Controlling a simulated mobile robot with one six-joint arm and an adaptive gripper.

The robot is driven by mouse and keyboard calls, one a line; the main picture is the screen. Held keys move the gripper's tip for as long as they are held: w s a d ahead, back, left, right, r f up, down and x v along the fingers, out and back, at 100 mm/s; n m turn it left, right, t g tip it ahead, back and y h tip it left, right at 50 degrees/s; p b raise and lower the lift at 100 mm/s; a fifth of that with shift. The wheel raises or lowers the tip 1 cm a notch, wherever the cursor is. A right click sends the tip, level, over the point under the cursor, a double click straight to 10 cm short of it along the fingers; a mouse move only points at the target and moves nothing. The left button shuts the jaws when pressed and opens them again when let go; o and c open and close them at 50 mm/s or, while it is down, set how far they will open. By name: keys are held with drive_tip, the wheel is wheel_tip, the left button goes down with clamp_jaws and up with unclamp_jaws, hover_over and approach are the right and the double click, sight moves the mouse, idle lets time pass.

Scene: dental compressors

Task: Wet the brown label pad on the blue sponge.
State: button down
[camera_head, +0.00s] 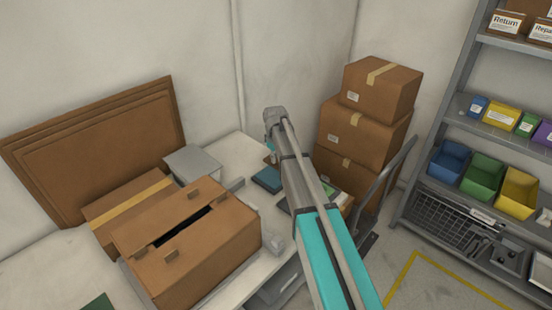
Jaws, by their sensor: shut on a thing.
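My arm reaches from the lower right over the table, and its far end bends down beside the wall. My gripper (271,148) shows only as a small part at the arm's left edge, mostly hidden by the arm. It is shut on a small brown thing, the brown label pad (270,158) as far as I can tell. A dark blue block, seemingly the blue sponge (267,180), lies on the white table just below it in the picture. Whether the pad touches the sponge is not clear at this size.
A large brown carton (215,250) with a dark slot stands left on the table (235,150), by a grey box (192,163) and flat cardboard (95,150). Stacked cartons (360,130) stand on a trolley behind. Shelving (440,135) with coloured bins is at right.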

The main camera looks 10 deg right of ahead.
drive_tip(key=shift+r+p, duration=0.8)
drive_tip(key=shift+r, duration=0.2)
